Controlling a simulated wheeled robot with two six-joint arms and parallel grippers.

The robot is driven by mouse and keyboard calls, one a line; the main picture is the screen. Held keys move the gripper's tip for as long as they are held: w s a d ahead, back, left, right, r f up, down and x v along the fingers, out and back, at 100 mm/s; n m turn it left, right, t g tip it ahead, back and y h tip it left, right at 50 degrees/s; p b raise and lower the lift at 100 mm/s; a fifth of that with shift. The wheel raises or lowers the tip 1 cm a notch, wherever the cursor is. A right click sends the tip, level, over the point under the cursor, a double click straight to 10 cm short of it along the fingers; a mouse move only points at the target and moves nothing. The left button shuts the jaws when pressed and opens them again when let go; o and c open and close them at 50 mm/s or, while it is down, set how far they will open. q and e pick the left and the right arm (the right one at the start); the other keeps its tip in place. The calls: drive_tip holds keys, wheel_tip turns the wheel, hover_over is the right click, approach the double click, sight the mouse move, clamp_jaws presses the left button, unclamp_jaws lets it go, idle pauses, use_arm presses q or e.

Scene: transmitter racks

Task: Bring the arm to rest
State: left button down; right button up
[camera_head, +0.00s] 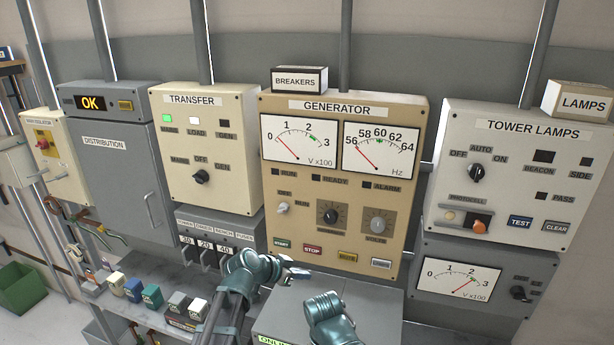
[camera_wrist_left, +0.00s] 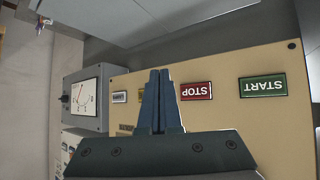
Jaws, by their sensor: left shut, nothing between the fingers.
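My left arm reaches in at the lower middle of the head view. Its small left gripper (camera_head: 300,272) is just in front of the lower edge of the generator panel (camera_head: 410,130). In the left wrist view the two dark fingers of the left gripper (camera_wrist_left: 159,74) are together with nothing between them. They overlap the panel near the red STOP button (camera_wrist_left: 196,91); I cannot tell whether they touch it. The green START button (camera_wrist_left: 263,86) is beside it. A teal joint of my other arm shows at the bottom of the head view; its gripper is out of view.
A grey cabinet (camera_head: 375,294) stands below the generator panel. The transfer panel (camera_head: 235,140) is to the left, the tower lamps panel (camera_head: 510,180) to the right. Several small coloured blocks (camera_head: 133,289) sit on the shelf at lower left. A green bin (camera_head: 20,290) is on the floor.

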use_arm(q)
drive_tip(key=s+f+n+g+y+b, duration=0.25)
drive_tip(key=s+f+g+b, duration=0.2)
drive_tip(key=s+f, duration=0.8)
drive_tip(key=s+a+f+n+g+y+b, duration=0.1)
drive_tip(key=s+a+f+y+b, duration=0.1)
drive_tip(key=s, duration=0.3)
drive_tip(key=s+a+f+n+g+y+b, duration=0.1)
drive_tip(key=s+a+f+n+y+b, duration=0.1)
drive_tip(key=s+y, duration=0.3)
drive_tip(key=shift+s+a+f, duration=0.4)
drive_tip(key=shift+s+a, duration=0.2)
drive_tip(key=shift+a, duration=0.15)
